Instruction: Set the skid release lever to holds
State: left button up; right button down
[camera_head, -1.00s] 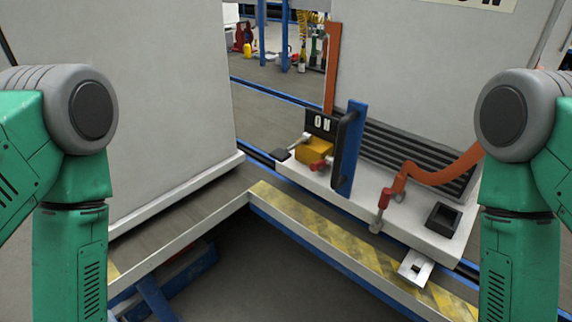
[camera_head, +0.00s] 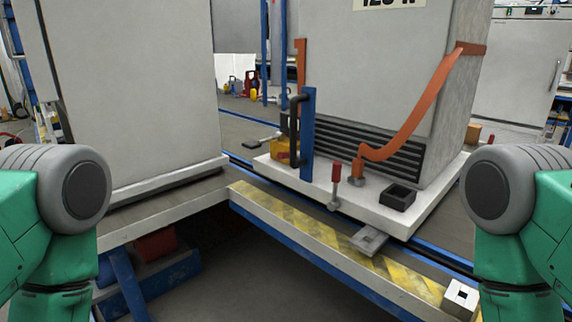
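A small upright lever with a red handle (camera_head: 336,173) stands at the front edge of the white skid (camera_head: 317,183). It looks like the skid release lever, but no label on it can be read. The skid carries a tall grey cabinet (camera_head: 385,75). A blue upright plate with a black handle (camera_head: 307,130) stands at the skid's left end, partly hiding a yellow block (camera_head: 281,152). Only green and grey links of my two arms show at the left and right edges; both grippers are out of view.
A yellow-black striped ledge (camera_head: 300,228) runs along the skid's front, with a metal bracket (camera_head: 368,240) on it. Another grey cabinet (camera_head: 135,90) stands left.

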aim_at(281, 156)
jog(key=i+j, duration=0.2)
jog(key=j, duration=0.15)
jog(key=i+j+z, duration=0.1)
jog(key=j, duration=0.2)
jog(key=i+j+z, duration=0.1)
jog(key=j, duration=0.25)
jog(key=i+j, duration=0.25)
jog(key=i+j+z, duration=0.1)
jog(key=j, duration=0.35)
jog(key=i+j, duration=0.2)
jog(key=j, duration=0.2)
jog(key=z, duration=0.05)
